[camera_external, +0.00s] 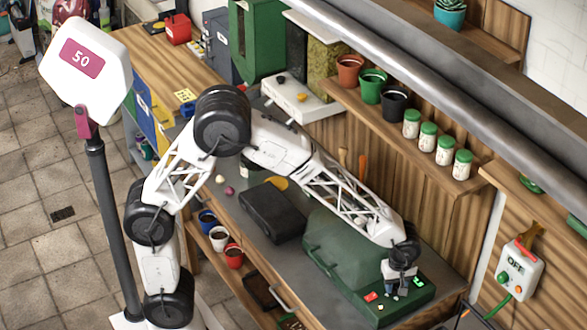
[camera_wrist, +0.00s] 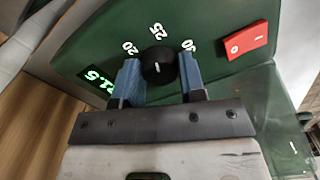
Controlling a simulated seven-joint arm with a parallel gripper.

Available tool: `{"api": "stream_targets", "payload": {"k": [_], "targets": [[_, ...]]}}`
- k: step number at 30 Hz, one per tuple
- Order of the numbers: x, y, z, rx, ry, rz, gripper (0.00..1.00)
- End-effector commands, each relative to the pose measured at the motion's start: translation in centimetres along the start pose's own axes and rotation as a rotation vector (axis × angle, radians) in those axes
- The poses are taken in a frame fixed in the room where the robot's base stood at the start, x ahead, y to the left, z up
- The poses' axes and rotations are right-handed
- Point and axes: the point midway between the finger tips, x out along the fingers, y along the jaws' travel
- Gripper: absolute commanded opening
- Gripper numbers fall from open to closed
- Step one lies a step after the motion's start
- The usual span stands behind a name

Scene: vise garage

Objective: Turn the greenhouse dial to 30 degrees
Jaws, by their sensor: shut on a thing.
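The greenhouse (camera_external: 331,246) is a dark green box on the bench, and its green front panel (camera_wrist: 205,30) fills much of the wrist view. Its black dial (camera_wrist: 157,68) has a short white mark pointing up, roughly toward the label 25, with 20 on its left and 30 on its right. My gripper (camera_wrist: 160,73) has its two blue fingers shut on the dial, one on each side. In the external view my gripper (camera_external: 399,275) is over the panel and hides the dial. A green lit display (camera_wrist: 98,80) is partly hidden by the left finger; its end seems to read 2.5.
A red rocker switch (camera_wrist: 246,40) is right of the dial. A black case (camera_external: 272,211) lies on the bench left of the greenhouse. Pots and jars (camera_external: 411,124) stand on the shelf behind. A wall box marked OFF (camera_external: 518,270) is at right.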

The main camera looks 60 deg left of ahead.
Motion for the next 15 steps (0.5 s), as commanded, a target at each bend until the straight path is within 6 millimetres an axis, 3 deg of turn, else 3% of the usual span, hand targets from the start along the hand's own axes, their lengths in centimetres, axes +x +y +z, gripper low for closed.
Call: {"api": "stream_targets", "payload": {"k": [15], "targets": [[-0.01,-0.02,-0.01,0.445,0.000,0.000,0.14]]}}
